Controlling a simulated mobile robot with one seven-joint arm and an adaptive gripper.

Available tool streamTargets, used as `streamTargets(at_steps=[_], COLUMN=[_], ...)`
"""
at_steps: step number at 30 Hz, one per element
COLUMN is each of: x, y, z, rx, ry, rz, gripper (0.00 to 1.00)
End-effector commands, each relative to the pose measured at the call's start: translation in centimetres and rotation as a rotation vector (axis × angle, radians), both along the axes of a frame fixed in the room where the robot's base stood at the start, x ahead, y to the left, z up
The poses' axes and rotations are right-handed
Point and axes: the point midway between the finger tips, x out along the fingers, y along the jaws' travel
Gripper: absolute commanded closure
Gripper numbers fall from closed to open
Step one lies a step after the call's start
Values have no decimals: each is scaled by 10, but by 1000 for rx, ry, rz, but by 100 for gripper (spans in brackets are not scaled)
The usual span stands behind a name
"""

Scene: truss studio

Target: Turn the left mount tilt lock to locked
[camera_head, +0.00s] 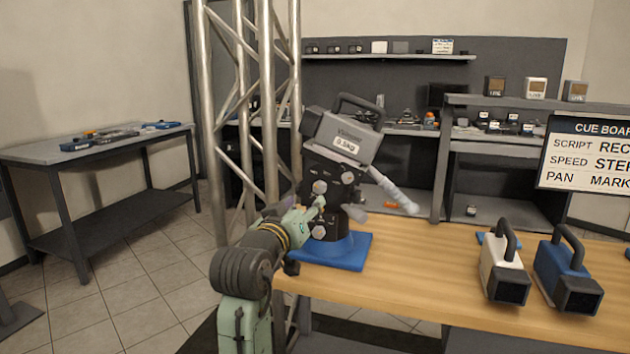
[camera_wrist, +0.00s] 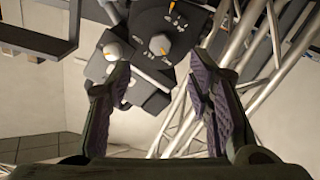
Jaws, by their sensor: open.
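The left mount (camera_head: 330,185) is a dark head on a blue base plate (camera_head: 340,252) at the left end of the wooden bench. It carries a grey camera (camera_head: 342,137) labelled 0.5KG, tilted. Round grey knobs show on its near side, an upper one (camera_head: 319,187) and a lower one. In the wrist view, one knob (camera_wrist: 160,44) with an orange mark lies ahead of the fingers; another knob (camera_wrist: 113,52) is beside the left finger. I cannot tell which is the tilt lock or read its setting. My gripper (camera_wrist: 157,88) is open, nothing visible between its fingers, close to the mount.
A metal truss (camera_head: 268,110) stands just behind and left of the mount. A white camera (camera_head: 502,265) and a blue camera (camera_head: 568,270) sit on the right of the bench (camera_head: 420,275). The bench middle is clear. A pan handle (camera_head: 393,190) juts right from the mount.

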Motion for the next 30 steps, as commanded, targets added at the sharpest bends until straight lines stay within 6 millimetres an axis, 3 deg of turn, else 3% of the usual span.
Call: streamTargets(at_steps=[9, 15, 28, 30], x=[56, 83, 92, 92], y=[-18, -26, -29, -29], z=[2, 1, 0, 0], rx=[0, 1, 1, 1], ry=[0, -3, -4, -4], rz=[1, 3, 4, 4], gripper=[53, 53, 53, 58])
